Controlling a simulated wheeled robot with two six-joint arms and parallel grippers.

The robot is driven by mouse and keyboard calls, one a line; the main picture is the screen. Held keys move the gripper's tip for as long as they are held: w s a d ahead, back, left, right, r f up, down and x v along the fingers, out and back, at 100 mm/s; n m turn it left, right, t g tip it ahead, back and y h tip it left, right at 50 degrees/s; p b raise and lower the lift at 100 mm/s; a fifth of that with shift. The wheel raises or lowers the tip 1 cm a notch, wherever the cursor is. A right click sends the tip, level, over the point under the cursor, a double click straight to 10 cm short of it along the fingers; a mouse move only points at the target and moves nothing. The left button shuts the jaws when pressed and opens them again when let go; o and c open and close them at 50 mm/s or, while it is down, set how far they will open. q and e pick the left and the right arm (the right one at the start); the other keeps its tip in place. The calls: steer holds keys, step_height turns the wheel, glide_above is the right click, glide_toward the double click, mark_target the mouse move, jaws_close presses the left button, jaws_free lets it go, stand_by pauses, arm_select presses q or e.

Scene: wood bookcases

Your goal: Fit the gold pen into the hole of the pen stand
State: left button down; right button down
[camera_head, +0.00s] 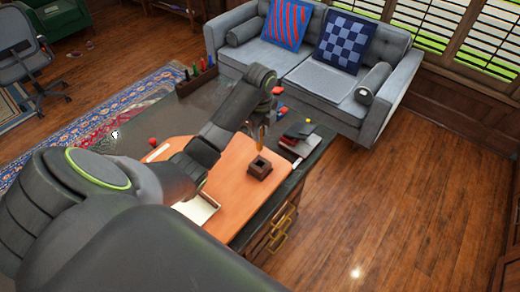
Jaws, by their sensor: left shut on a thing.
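The pen stand (259,168) is a small dark brown square block with a hole in its top. It sits on the orange-brown desk mat. The gold pen (261,137) hangs roughly upright above the stand, its lower end close to the stand's top. I cannot tell whether its tip is over the hole or apart from it. My left gripper (261,121) is shut on the upper part of the pen, and my own arm partly hides the jaws. My right gripper is not in view.
The orange-brown mat (232,197) lies on a dark desk. Dark books or cases (299,131) and a small yellow ball (308,120) are right of the pen. Small red objects (152,142) lie left. A grey sofa (322,72) stands behind. Wooden floor is clear at right.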

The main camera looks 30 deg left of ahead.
mark_target(260, 149)
arm_select(q)
steer(key=shift+f+b, duration=0.55)
steer(key=shift+f, duration=0.05)
step_height(260, 149, down, 4)
steer(key=b, duration=0.4)
steer(key=shift+f, duration=0.1)
steer(key=shift+f+p, duration=1.15)
steer(key=shift+f, duration=1)
steer(key=c, duration=1.3)
jaws_free()
